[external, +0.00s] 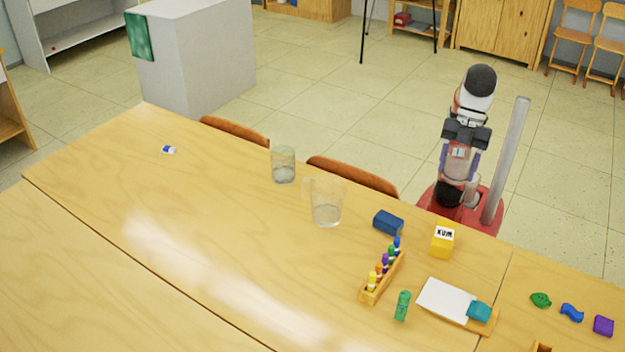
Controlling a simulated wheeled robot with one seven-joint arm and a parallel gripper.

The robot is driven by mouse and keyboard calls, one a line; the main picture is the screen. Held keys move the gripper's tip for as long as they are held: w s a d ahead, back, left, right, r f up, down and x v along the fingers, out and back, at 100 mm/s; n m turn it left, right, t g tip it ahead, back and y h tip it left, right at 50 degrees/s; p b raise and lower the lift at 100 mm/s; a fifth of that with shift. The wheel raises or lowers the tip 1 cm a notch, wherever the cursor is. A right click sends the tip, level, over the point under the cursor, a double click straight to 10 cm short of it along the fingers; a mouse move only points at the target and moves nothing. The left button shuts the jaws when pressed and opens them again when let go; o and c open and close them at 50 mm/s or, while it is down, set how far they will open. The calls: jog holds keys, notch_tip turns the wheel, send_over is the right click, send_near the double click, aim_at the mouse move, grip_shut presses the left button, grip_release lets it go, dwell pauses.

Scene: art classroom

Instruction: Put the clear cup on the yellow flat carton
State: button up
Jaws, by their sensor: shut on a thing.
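A clear glass tumbler (283,166) stands upright on the table, left of a larger clear vessel with a handle (326,203). I cannot tell which of them the task means by the clear cup. A yellow carton marked KUM (443,240) sits near the table's far edge at the right, with nothing on top. My gripper (461,152) is in front of my body, beyond the table's far edge. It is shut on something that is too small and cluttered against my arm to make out.
A dark blue block (388,222) lies left of the carton. A wooden rack of coloured pieces (381,279), a green figure (403,305) and white paper (447,301) are in front of it. Chairs (352,178) stand at the far edge. The table's left half is mostly clear.

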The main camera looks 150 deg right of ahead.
jog(key=shift+s+a+f+b, duration=0.2)
jog(key=shift+s, duration=0.25)
jog(key=shift+s+a+f+b, duration=0.15)
jog(key=shift+s+a+b, duration=0.05)
jog(key=shift+s, duration=0.2)
jog(key=b, duration=0.8)
send_over(443, 236)
jog(key=s, duration=0.2)
notch_tip(443, 236, down, 14)
jog(key=shift+w+f, duration=0.1)
jog(key=shift+w, duration=0.05)
jog(key=shift+f+b, duration=0.65)
jog(key=shift+f, duration=1.7)
jog(key=shift+f, duration=0.15)
jog(key=o, duration=1)
